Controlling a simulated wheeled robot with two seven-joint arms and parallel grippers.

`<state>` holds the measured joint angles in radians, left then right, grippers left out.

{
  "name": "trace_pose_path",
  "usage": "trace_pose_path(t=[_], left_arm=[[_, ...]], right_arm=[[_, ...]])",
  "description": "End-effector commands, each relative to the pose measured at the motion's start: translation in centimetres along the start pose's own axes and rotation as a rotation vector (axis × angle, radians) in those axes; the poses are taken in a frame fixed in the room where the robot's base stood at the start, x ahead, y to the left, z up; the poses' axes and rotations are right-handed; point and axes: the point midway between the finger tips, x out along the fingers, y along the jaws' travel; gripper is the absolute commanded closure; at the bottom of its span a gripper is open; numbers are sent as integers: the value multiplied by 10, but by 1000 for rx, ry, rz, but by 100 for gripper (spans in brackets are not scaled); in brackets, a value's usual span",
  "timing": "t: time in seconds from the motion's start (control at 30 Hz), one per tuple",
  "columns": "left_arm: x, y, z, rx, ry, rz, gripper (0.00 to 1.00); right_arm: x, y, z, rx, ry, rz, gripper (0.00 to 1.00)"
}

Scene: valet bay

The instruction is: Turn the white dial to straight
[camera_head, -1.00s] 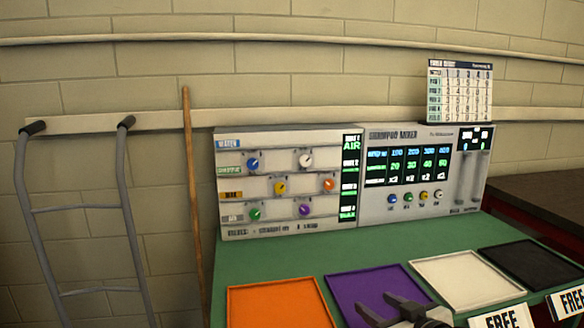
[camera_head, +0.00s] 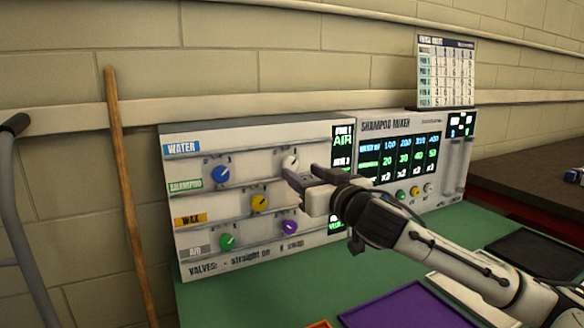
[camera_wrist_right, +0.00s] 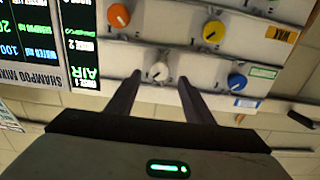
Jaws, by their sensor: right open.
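The white dial (camera_head: 290,162) is in the top row of the valve panel (camera_head: 195,133), to the right of the blue dial (camera_head: 221,174). My right gripper (camera_head: 298,172) is open in front of the panel, close to the white dial. In the right wrist view, the white dial (camera_wrist_right: 158,72) shows between the two spread fingertips of my right gripper (camera_wrist_right: 159,78). I cannot tell whether the fingers touch it. Its pointer is too small to read surely. My left gripper is not in view.
A yellow dial (camera_head: 259,202), a green dial (camera_head: 227,241) and a purple dial (camera_head: 290,227) sit lower on the panel. An orange dial (camera_wrist_right: 119,15) shows in the wrist view. The shampoo mixer (camera_head: 375,127) stands to the right. Coloured trays lie on the green bench (camera_head: 290,290).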

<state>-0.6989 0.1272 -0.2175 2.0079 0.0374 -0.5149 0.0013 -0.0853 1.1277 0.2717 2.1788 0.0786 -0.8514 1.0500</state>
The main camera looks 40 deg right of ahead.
Motion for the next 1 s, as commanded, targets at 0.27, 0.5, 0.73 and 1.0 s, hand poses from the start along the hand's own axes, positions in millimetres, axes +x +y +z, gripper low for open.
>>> trace_pose_path(t=[0.27, 0.5, 0.73, 1.0], left_arm=[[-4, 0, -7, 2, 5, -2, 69], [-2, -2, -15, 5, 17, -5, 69], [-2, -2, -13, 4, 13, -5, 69], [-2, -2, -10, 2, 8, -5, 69]], right_arm=[[36, 1, -3, 2, 2, 2, 53], [50, 1, -1, 0, 1, 1, 53], [52, 0, 0, -2, 0, 0, 53], [52, 0, 0, -1, 0, 0, 80]])
